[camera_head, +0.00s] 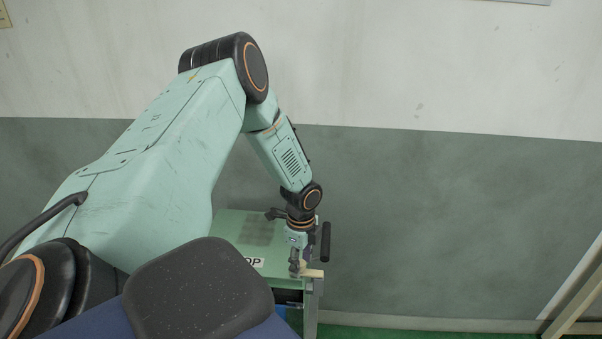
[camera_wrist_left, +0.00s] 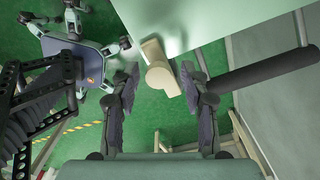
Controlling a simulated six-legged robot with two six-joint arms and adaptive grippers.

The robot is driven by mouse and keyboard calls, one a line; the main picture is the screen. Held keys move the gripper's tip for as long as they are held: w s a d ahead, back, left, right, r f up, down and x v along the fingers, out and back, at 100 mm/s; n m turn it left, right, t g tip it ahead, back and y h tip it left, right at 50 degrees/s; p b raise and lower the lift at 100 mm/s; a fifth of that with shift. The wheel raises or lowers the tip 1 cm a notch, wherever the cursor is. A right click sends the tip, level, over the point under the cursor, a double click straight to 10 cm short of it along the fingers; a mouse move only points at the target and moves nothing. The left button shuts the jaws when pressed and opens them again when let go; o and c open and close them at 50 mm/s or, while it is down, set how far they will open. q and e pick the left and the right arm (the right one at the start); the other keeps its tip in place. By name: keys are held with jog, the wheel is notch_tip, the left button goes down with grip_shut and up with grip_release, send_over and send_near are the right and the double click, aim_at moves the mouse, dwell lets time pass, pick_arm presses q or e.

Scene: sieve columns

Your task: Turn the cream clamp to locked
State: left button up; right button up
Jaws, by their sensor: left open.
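The cream clamp (camera_wrist_left: 158,75) shows in the wrist view as a pale block with a rounded end, at the edge of the green cart top (camera_wrist_left: 185,18). In the head view a small part of the clamp (camera_head: 313,273) shows at the cart's right front corner, partly hidden by my gripper. My left gripper (camera_head: 297,268) points down there. In the wrist view its fingers (camera_wrist_left: 160,72) are apart, one on each side of the clamp, with gaps visible on both sides. I cannot tell how far the fingertips are from it in depth. My right gripper is in neither view.
A black handle bar (camera_head: 326,242) stands out at the cart's right side, close to my left gripper; it also shows in the wrist view (camera_wrist_left: 262,72). A label (camera_head: 253,262) lies on the cart top. A grey-green wall (camera_head: 450,220) is behind. My left arm hides much of the cart.

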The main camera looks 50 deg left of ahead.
aim_at(312, 270)
pick_arm(q)
notch_tip(312, 270, up, 11)
jog(key=shift+r, duration=0.15)
dwell(0.4)
dwell(0.5)
jog(key=w+d+n+t+h, duration=0.2)
jog(key=w+d+n+t, duration=0.3)
jog(key=d, duration=0.3)
jog(key=s+d+f+n+h+b, duration=0.1)
jog(key=s+d+f+n+b, duration=0.1)
jog(key=d+f+n+b, duration=0.45)
jog(key=s+d+f+n+g+y+b, duration=0.1)
jog(key=s+f+b, duration=0.3)
jog(key=s+f, duration=0.4)
jog(key=s+d+f+n+g+y+b, duration=0.1)
jog(key=s+d+f+b, duration=0.3)
jog(key=s+f, duration=0.5)
jog(key=s+d+f+n+g+y+b, duration=0.1)
jog(key=s+d+f+g+b, duration=0.2)
jog(key=s+f, duration=0.6)
jog(key=shift+s+d+f+b, duration=0.15)
jog(key=shift+s+b, duration=0.3)
jog(key=shift+s, duration=0.2)
